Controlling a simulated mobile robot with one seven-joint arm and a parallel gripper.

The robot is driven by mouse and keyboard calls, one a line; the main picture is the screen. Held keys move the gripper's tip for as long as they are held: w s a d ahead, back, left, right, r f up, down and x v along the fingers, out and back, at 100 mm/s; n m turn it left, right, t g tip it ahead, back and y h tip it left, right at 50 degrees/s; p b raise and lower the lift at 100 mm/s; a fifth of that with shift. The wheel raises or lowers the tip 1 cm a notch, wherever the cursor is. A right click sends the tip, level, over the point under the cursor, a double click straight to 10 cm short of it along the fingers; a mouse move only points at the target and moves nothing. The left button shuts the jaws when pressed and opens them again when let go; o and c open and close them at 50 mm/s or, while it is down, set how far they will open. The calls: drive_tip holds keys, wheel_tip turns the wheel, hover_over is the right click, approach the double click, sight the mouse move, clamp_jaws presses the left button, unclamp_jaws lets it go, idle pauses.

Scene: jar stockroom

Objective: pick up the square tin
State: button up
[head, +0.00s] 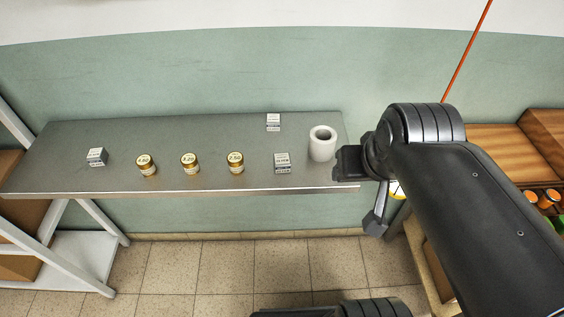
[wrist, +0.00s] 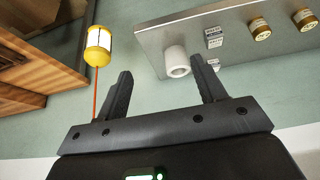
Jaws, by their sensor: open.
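Several small grey-and-white square pieces with printed labels sit on the grey metal shelf (head: 215,178). One square piece (head: 97,156) is at the left, one (head: 273,122) at the back right and one (head: 282,163) at the front right. I cannot tell for sure which is the square tin. In the wrist view, two labelled square pieces (wrist: 214,38) (wrist: 215,64) show beyond the right finger. My gripper (head: 358,193) is open and empty, off the shelf's right end. Its two fingers also show in the wrist view (wrist: 161,72).
Gold-lidded jars (head: 190,162) stand in a row mid-shelf. A white roll or cup (head: 322,143) stands at the shelf's right end, near my gripper. A yellow-and-white item (wrist: 98,46) hangs by an orange cord (head: 466,50). A wooden rack (head: 490,139) is at right.

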drive_tip(key=g, duration=0.6)
hover_over(282, 159)
wheel_tip(282, 159, down, 6)
drive_tip(key=shift+n, duration=0.4)
drive_tip(key=f, duration=0.5)
drive_tip(key=shift+s+a+f, duration=0.1)
drive_tip(key=shift+a+f, duration=0.05)
drive_tip(key=shift+a, duration=0.05)
drive_tip(key=shift+d+f, duration=0.2)
drive_tip(key=shift+f, duration=2.5)
drive_tip(key=shift+c, duration=0.4)
drive_tip(key=c, duration=1)
